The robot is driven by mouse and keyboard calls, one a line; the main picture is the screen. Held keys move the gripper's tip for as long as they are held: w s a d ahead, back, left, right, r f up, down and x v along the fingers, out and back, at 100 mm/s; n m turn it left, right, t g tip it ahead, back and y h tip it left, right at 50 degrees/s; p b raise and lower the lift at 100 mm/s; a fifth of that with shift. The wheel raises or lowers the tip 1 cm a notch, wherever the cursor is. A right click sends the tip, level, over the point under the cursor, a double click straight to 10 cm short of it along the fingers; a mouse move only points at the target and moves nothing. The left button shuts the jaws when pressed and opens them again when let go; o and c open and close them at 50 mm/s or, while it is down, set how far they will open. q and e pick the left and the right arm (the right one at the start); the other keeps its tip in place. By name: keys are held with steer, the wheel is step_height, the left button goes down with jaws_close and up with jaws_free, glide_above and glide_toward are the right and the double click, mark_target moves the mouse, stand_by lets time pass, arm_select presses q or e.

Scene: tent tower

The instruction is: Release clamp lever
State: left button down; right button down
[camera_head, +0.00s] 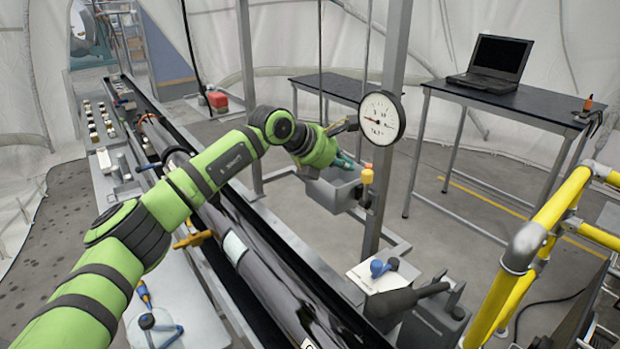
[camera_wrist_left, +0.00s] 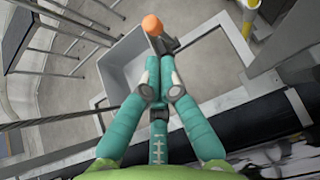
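A lever with an orange knob (camera_head: 367,176) stands on the metal frame just below the round dial gauge; I take it for the clamp lever. Its knob (camera_wrist_left: 152,25) shows at the top of the left wrist view, just past the fingertips. My left gripper (camera_head: 349,163), with teal fingers, is beside the knob, above the grey bin. In the left wrist view its fingertips (camera_wrist_left: 160,64) are drawn together, with nothing visible between them. Whether they touch the lever's grey part behind is hidden. My right gripper is not in view.
The gauge (camera_head: 381,118) and an upright post are close to the gripper. The grey bin (camera_head: 334,190) hangs beneath it. A long dark tube (camera_head: 262,270) runs below my left arm. A yellow railing (camera_head: 545,225) is at right. A laptop (camera_head: 492,64) sits on a black table behind.

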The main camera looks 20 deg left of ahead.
arm_select(q)
steer(key=s+a, duration=0.5)
steer(key=s, duration=0.2)
steer(key=shift+s+a, duration=0.35)
steer(key=shift+s, duration=0.05)
